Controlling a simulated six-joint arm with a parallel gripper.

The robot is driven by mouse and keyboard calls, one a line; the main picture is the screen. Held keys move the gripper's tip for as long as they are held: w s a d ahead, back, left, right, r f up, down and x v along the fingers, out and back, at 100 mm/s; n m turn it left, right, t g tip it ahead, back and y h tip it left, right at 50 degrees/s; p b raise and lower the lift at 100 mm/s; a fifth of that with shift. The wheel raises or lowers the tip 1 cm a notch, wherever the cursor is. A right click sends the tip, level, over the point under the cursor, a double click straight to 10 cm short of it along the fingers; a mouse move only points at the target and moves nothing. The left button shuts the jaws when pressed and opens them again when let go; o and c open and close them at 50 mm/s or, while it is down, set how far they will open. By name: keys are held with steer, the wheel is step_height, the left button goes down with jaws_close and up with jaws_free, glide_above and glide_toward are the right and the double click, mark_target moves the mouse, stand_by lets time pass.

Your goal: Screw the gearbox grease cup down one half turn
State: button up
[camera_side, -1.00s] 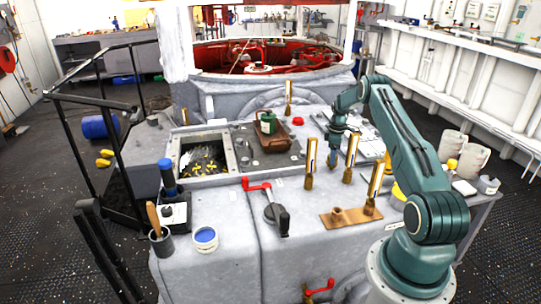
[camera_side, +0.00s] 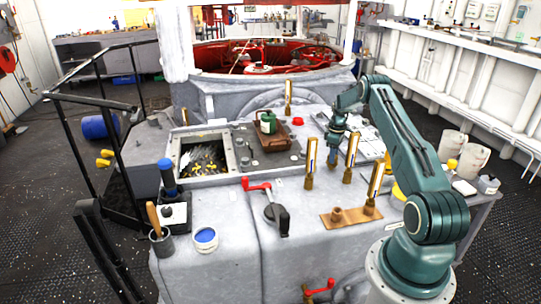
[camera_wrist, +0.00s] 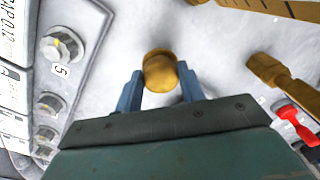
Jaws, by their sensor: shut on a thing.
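The grease cup (camera_wrist: 160,72) is a brass, rounded cap in the wrist view. My gripper (camera_wrist: 159,84) has its two blue fingers on either side of it, shut on it. In the side view my gripper (camera_side: 332,158) points down at the grey housing top (camera_side: 225,225), behind the brass sight-glass fittings. The cup cannot be made out there. Its thread and base are hidden from above in the wrist view.
Upright brass fittings (camera_side: 351,158) stand close by on the right. A red-handled crank (camera_side: 258,186), a brown tray (camera_side: 272,142) and an open hatch (camera_side: 175,158) lie to the left. A panel with knobs (camera_wrist: 60,45) borders the cup in the wrist view.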

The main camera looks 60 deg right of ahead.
steer(key=o, duration=1)
steer(key=shift+r, duration=0.1)
step_height(320, 180, up, 14)
steer(key=shift+f, duration=0.15)
stand_by(0.3)
